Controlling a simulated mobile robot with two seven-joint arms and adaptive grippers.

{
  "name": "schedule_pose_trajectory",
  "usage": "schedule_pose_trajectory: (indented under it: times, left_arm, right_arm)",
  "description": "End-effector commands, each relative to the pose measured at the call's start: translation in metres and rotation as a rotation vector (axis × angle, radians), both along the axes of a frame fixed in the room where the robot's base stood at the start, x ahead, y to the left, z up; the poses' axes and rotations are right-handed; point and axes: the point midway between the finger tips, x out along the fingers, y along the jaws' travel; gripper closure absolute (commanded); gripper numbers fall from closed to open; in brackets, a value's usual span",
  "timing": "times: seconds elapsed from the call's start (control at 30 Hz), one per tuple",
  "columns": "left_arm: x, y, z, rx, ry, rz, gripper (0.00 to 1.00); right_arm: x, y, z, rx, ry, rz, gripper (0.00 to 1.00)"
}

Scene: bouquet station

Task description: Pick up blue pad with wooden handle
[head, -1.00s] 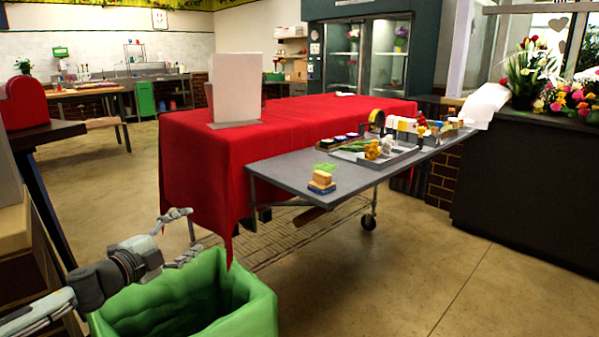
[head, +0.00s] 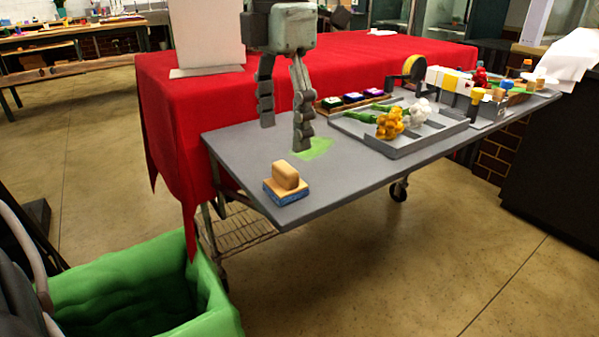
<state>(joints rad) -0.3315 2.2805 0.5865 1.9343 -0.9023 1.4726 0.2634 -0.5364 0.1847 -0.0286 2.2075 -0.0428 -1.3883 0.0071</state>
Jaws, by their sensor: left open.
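The blue pad with a wooden handle (head: 286,184) lies flat near the front left corner of the grey table (head: 380,172), handle up. Its blue base shows under the tan wooden block. My left gripper (head: 285,136) is open and empty, fingers pointing down, behind the pad in the picture and apart from it. A flat green patch (head: 314,148) lies on the table beside the right fingertip. My right gripper is not in view.
A grey tray (head: 408,152) with yellow and white flowers stands right of the pad. Several small items crowd the table's far right. A red-draped table (head: 180,130) with a white panel (head: 206,35) is behind. A green bin (head: 205,305) stands at lower left.

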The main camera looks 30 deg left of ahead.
Motion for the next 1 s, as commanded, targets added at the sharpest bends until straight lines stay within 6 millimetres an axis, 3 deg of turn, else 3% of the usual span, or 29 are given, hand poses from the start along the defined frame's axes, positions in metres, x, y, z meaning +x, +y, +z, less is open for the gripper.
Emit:
schedule_pose_trajectory:
  times: [0.33,0.5,0.77,1.0]
  left_arm:
    - [-0.006,-0.007,-0.046,-0.006,0.005,-0.002,0.31]
    - [-0.006,-0.006,-0.066,-0.006,0.002,0.002,0.31]
    - [-0.005,-0.007,-0.069,-0.006,-0.001,0.002,0.31]
    - [-0.005,-0.006,-0.069,-0.006,-0.001,0.002,0.58]
  right_arm:
    - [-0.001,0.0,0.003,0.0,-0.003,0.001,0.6]
    - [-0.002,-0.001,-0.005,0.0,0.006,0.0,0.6]
    - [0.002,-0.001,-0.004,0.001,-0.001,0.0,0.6]
    - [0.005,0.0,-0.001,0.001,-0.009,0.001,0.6]
